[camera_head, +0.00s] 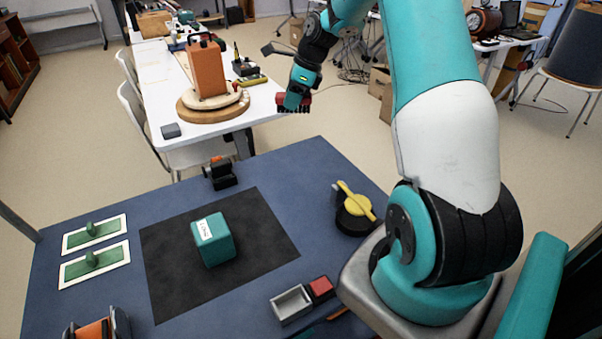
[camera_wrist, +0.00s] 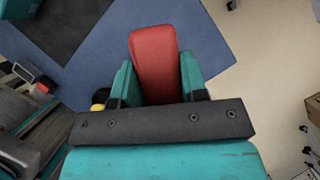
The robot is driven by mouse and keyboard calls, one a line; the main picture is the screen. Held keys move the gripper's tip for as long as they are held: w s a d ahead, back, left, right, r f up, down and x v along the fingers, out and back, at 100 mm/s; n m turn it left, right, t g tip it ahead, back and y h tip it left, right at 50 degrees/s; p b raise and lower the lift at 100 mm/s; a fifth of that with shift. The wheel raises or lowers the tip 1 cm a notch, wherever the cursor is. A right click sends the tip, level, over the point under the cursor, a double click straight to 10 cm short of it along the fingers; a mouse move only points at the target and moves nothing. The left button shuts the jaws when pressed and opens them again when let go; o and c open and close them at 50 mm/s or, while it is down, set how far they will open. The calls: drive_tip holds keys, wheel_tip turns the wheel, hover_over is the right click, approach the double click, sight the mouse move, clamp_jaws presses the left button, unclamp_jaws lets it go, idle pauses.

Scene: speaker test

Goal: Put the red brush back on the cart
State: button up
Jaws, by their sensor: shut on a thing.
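The red brush (camera_head: 282,99) is held in my gripper (camera_head: 296,99), with its dark bristles facing down in the head view. In the wrist view the red back of the brush (camera_wrist: 154,58) sits between the teal fingers of my gripper (camera_wrist: 156,84). The gripper is in the air near the front right of the white table, beyond the far edge of the blue-topped surface (camera_head: 300,170), which appears to be the cart. The height of the brush is hard to judge.
A teal box (camera_head: 213,240) sits on a black mat (camera_head: 165,285). A black and yellow round item (camera_head: 355,212), a grey tray (camera_head: 291,304) and a red block (camera_head: 321,288) are near my arm. An orange case (camera_head: 207,70) stands on the white table (camera_head: 150,85).

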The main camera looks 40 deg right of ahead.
drive_tip(key=shift+s+d+r+m+t+h+b, duration=0.15)
drive_tip(key=shift+d+r+m+h, duration=0.1)
drive_tip(key=shift+d+m, duration=0.35)
drive_tip(key=shift+w+d+r+m+t+h+b, duration=0.1)
drive_tip(key=shift+d+r+m+t+h+b, duration=0.1)
drive_tip(key=shift+d+m, duration=0.4)
wheel_tip(320, 180, down, 20)
drive_tip(key=shift+d+r, duration=0.1)
drive_tip(key=shift+r, duration=0.1)
drive_tip(key=shift+f, duration=0.1)
drive_tip(key=o, duration=1)
drive_tip(key=shift+c, duration=0.2)
